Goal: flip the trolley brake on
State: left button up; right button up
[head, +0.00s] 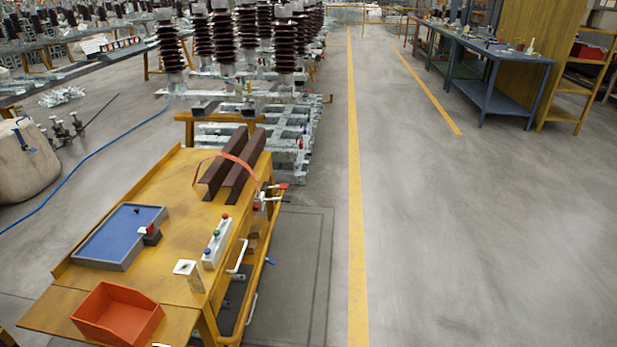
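The yellow trolley (185,186) stands at the lower left. On its right edge near the far end is a metal fitting with a red-tipped lever (272,192). Lower on the right side are a white bent handle (238,257) and a small blue part (270,257). I cannot tell which of these is the brake or how it is set. The wheels are not clearly visible. Neither of my grippers is in view.
The trolley carries a blue-lined tray (110,240), a red-orange bin (117,314), a button box (217,242) and brown channel bars (232,165). Insulator racks (290,120) stand beyond. The floor (450,230) to the right is clear. A blue hose (90,160) lies left.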

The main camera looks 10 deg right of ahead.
aim_at(283, 186)
jog(key=i+l, duration=0.35)
jog(key=l, duration=0.2)
jog(key=i+l, duration=0.2)
jog(key=i, duration=0.35)
jog(key=i+l, duration=0.2)
jog(key=i, duration=0.3)
jog(key=i+l+u, duration=0.1)
jog(key=i, duration=0.45)
jog(key=i+l, duration=0.3)
jog(key=i, duration=0.2)
jog(key=i+l, duration=0.25)
jog(key=i, duration=0.3)
jog(key=j+u, duration=0.05)
